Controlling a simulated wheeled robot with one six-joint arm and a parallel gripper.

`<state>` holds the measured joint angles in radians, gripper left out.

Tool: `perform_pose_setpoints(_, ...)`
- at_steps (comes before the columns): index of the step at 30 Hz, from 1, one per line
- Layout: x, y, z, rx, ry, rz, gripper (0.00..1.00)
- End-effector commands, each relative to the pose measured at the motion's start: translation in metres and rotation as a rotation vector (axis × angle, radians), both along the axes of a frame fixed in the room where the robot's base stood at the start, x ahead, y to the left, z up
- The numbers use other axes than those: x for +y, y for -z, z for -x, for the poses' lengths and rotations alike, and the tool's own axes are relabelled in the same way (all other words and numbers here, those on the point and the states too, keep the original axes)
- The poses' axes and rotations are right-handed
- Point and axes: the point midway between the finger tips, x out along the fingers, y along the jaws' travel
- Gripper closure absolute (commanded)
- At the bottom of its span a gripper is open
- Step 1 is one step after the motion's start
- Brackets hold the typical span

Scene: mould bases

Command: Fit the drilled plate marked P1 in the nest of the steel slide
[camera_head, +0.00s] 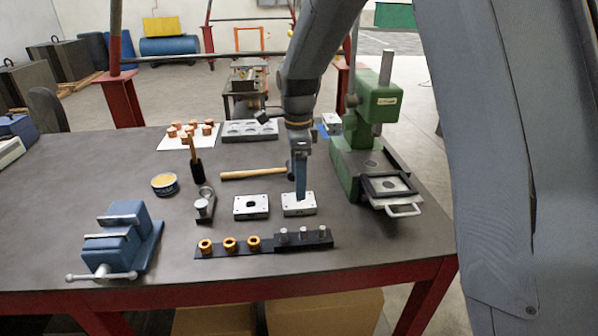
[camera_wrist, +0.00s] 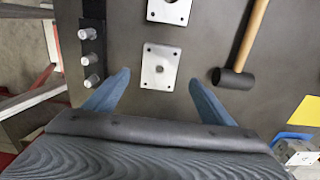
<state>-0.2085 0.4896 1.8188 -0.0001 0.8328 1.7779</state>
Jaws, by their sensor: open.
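Two pale drilled plates lie flat on the dark bench in the head view, a left one (camera_head: 251,212) and a right one (camera_head: 299,209). No P1 mark is readable on either. My gripper (camera_head: 300,196) points down over the right plate and hides part of it. In the wrist view this plate (camera_wrist: 160,79) shows corner holes and a small centre hole, between and ahead of my open, empty fingers (camera_wrist: 160,80). The other plate (camera_wrist: 168,11) is cut off at the top. The slide (camera_head: 389,187), a dark frame with a pale handle, sits at the green press's foot.
The green press (camera_head: 376,105) stands at the right. A mallet (camera_head: 253,174) lies behind the plates. A black bar (camera_head: 292,243) with copper rings and steel pins lies in front. A blue vise (camera_head: 118,238) and a round tin (camera_head: 165,184) are left.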

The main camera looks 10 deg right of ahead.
Motion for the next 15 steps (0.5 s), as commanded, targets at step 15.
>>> perform_pose_setpoints(15, -0.001, 0.061, 0.001, 0.001, -0.002, 0.000, 0.23)
